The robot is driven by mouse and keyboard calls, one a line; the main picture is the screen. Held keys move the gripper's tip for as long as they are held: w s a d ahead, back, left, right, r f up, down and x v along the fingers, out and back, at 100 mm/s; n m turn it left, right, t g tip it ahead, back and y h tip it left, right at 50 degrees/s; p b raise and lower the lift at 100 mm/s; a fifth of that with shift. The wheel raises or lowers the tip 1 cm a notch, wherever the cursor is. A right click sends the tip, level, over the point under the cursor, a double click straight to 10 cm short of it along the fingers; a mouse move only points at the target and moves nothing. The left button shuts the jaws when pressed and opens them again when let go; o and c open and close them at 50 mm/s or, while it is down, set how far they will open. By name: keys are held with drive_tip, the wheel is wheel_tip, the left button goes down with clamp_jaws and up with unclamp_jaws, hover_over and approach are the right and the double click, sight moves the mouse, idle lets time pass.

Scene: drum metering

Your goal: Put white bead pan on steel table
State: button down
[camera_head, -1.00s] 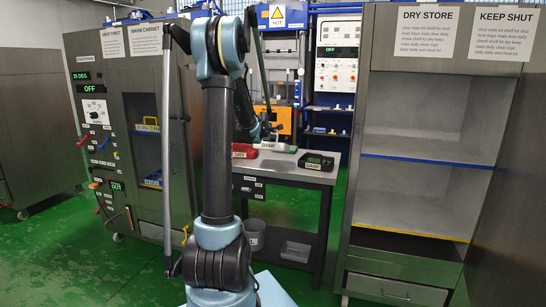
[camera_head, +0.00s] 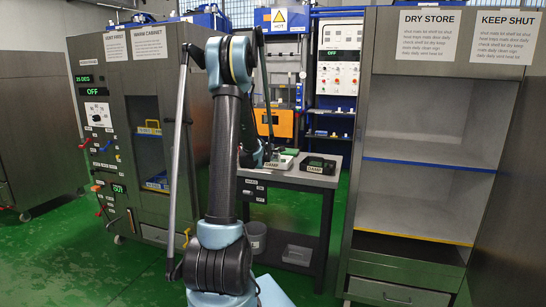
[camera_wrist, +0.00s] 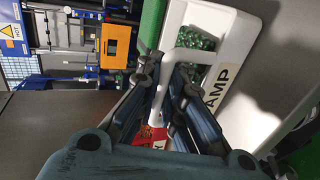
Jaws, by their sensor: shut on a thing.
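The white pan (camera_wrist: 235,65) fills the upper right of the wrist view, with green beads (camera_wrist: 196,48) in it and a DAMP label on its side. My gripper (camera_wrist: 168,80) is shut on the pan's white handle (camera_wrist: 188,58). In the head view the white pan (camera_head: 280,163) shows at the steel table (camera_head: 297,178), partly hidden by my arm; I cannot tell whether it touches the top. A red item (camera_wrist: 152,138) shows between my fingers in the wrist view, mostly hidden.
The open dry store cabinet (camera_head: 425,190) stands at right and the warm cabinet (camera_head: 150,130) at left. A grey bucket (camera_head: 255,238) stands on the table's lower shelf.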

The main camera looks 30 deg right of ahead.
drive_tip(key=c, duration=1.7)
unclamp_jaws()
drive_tip(key=v, duration=1.2)
drive_tip(key=s+a+f+m+g+y, duration=0.15)
drive_tip(key=s+a, duration=0.25)
drive_tip(key=a, duration=0.4)
drive_tip(key=s+a+m+y, duration=0.2)
drive_tip(key=s+a, duration=0.2)
drive_tip(key=a, duration=0.5)
drive_tip(key=s+a+f+m+g+y, duration=0.1)
drive_tip(key=s+a+y, duration=0.1)
drive_tip(key=s+a, duration=0.45)
drive_tip(key=s+a+f+m+g+y, duration=0.1)
drive_tip(key=s+a+f, duration=0.2)
drive_tip(key=s+a, duration=0.3)
drive_tip(key=s+a+f+m+g+y, duration=0.1)
drive_tip(key=s+a+f+y, duration=0.1)
drive_tip(key=s+a, duration=0.5)
drive_tip(key=s+a+f+m+g+y, duration=0.1)
drive_tip(key=s+a+f+g+y, duration=0.1)
drive_tip(key=s+a+f, duration=0.2)
drive_tip(key=shift+s+a+f, duration=0.2)
drive_tip(key=shift+s+a, duration=0.45)
drive_tip(key=shift+s, duration=0.15)
drive_tip(key=shift+s+a+f, duration=0.15)
drive_tip(key=shift+s+a, duration=0.55)
drive_tip(key=shift+s, duration=0.05)
